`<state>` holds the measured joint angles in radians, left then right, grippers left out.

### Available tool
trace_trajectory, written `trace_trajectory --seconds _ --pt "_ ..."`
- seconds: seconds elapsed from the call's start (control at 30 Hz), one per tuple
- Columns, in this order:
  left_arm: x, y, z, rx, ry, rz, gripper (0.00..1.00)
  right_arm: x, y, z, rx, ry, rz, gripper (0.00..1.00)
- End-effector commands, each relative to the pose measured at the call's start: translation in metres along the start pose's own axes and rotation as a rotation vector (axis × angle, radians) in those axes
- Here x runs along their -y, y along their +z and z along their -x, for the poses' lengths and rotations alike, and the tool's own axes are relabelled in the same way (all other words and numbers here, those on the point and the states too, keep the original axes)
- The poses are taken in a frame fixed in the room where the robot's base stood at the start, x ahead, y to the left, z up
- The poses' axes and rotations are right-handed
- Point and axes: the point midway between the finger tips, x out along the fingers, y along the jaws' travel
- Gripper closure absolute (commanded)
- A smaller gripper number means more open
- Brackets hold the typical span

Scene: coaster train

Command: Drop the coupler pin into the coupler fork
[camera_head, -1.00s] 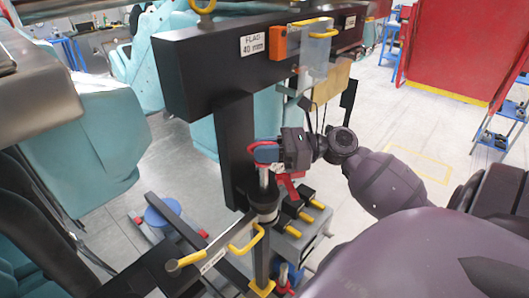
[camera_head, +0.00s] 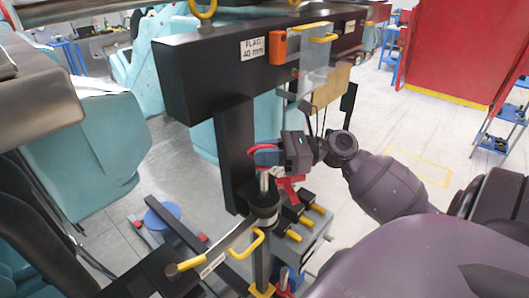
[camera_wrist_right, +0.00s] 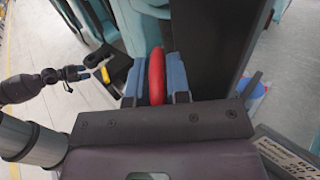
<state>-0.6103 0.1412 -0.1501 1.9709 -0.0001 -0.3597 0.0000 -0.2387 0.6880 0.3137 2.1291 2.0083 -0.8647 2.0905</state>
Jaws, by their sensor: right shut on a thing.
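The coupler pin has a red ring handle (camera_head: 258,150) and a pale metal shaft (camera_head: 264,182). My right gripper (camera_head: 268,157) is shut on the handle, which also shows red between the fingers in the right wrist view (camera_wrist_right: 157,78). The shaft hangs roughly upright over the dark round coupler fork (camera_head: 263,212). The pin's lower end is hidden, so I cannot tell how far it is inside the fork. A dark jointed arm, apparently my left, shows at the left of the right wrist view with its gripper (camera_wrist_right: 76,73) small and unclear.
A black post (camera_head: 234,150) and a beam with a FLAG 40 mm label (camera_head: 253,47) stand close behind my right gripper. A bar with a yellow handle (camera_head: 247,242) crosses in front of the fork. A grey box with yellow-tipped levers (camera_head: 300,237) stands to the right.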

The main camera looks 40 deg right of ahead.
Motion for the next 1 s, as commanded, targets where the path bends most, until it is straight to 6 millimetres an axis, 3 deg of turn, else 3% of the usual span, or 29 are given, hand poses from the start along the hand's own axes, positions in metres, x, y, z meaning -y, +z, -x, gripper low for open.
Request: trace_trajectory --seconds 1.0 --pt "-0.0001 0.0014 -0.0012 -0.001 0.0 0.0 0.27 0.0001 -0.0064 -0.0001 0.001 0.0 0.0 1.0"
